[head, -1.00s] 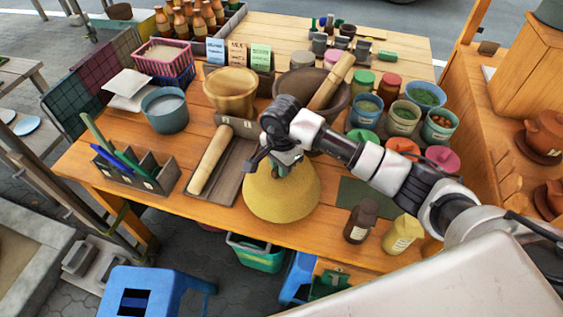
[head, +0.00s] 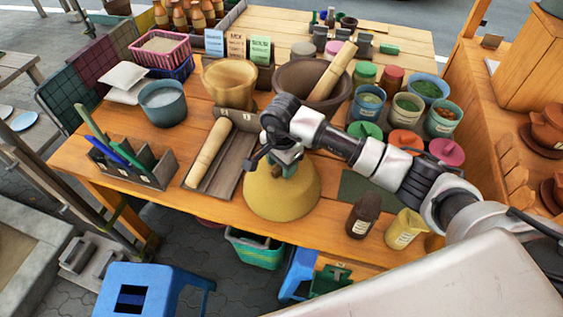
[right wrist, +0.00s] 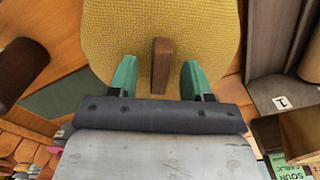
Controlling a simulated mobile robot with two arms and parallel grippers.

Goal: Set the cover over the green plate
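The cover (head: 275,198) is a yellow woven dome standing on the wooden table near its front edge. In the right wrist view the cover (right wrist: 205,35) fills the top middle, with a brown upright handle (right wrist: 162,65). My right gripper (head: 285,168) is over the top of the cover. In the right wrist view its green fingertips (right wrist: 160,80) stand apart on either side of the handle, with gaps on both sides. I cannot make out a green plate; the area under the cover is hidden. My left gripper is not in view.
A dark green flat mat (head: 365,188) lies right of the cover, with a brown jar (head: 363,217) and a yellow jar (head: 405,230) near it. A tray with a rolling pin (head: 209,158) lies to the left. A large mortar (head: 290,84) stands behind.

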